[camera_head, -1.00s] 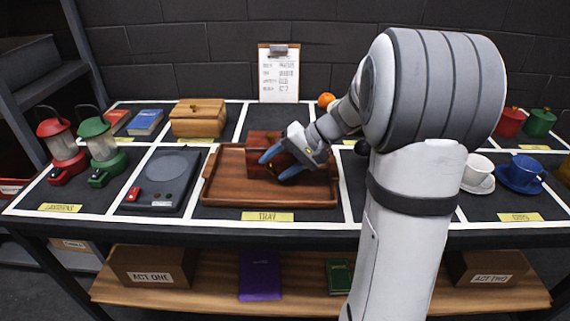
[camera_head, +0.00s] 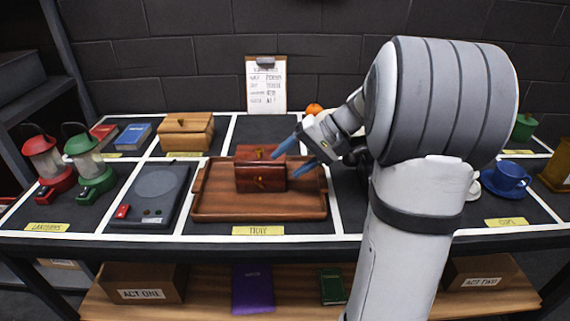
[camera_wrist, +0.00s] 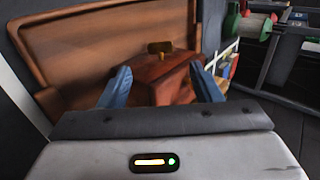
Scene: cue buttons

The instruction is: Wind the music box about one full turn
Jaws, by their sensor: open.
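The music box (camera_head: 262,185), a small reddish-brown wooden box, sits on the wooden tray (camera_head: 218,207). In the wrist view the open fingers (camera_wrist: 160,90) flank the near part of the box. I cannot tell whether they touch it.
Two lanterns (camera_head: 90,165), a dark device with a round plate (camera_head: 155,185) and a light wooden box (camera_head: 186,135) stand to the left. A clipboard (camera_head: 266,85) leans on the back wall. A blue cup (camera_head: 507,178) stands at right. The tray's front is clear.

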